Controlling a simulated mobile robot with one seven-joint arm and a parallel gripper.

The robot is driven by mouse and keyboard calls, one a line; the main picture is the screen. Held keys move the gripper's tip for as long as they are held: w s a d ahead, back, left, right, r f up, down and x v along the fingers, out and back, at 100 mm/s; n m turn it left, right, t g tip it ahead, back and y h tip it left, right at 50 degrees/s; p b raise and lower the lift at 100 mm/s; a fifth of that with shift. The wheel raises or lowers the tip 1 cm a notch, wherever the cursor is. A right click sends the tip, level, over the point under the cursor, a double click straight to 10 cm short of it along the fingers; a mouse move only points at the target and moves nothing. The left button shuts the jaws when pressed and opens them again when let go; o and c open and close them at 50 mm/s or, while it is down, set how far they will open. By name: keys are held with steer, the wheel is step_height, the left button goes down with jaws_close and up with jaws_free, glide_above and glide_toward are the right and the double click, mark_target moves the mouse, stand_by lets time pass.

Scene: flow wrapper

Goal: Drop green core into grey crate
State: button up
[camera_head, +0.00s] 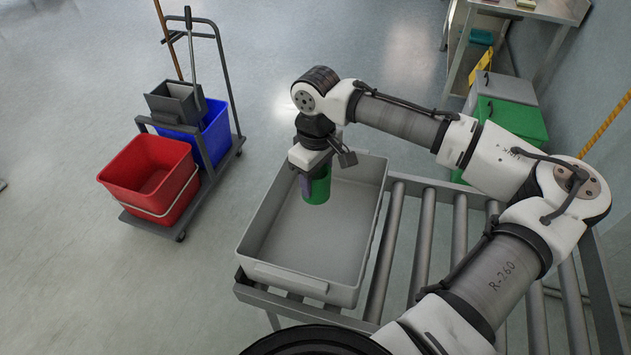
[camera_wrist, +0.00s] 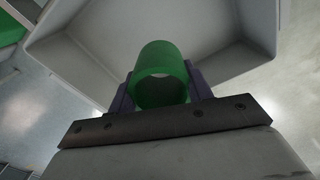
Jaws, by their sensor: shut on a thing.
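The green core (camera_head: 318,187) is a short hollow green cylinder. My gripper (camera_head: 308,184) is shut on it and holds it over the grey crate (camera_head: 272,273), toward the crate's far end. In the wrist view the green core (camera_wrist: 160,78) sits between the two dark fingers of my gripper (camera_wrist: 160,92), its open end facing the camera. The grey crate (camera_wrist: 105,48) shows behind it in the wrist view. The visible part of the crate's floor is bare. Its far part is hidden by my gripper and the core. How high the core hangs above the floor is hard to tell.
The crate stands on a roller conveyor (camera_head: 427,240). A cleaning cart with a red bucket (camera_head: 150,178) and a blue bucket (camera_head: 213,135) stands on the floor at left. A green box (camera_head: 512,122) stands behind the conveyor, near a metal table (camera_head: 535,10).

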steer(key=f+b, duration=0.2)
steer(key=f, duration=0.1)
steer(key=f+b, duration=0.1)
steer(key=shift+w+f+b, duration=0.2)
steer(key=shift+w+b, duration=0.15)
steer(key=shift+b, duration=0.05)
steer(key=o, duration=1)
step_height(320, 180, up, 14)
steer(key=shift+f+b, duration=0.1)
steer(key=shift+b, duration=0.7)
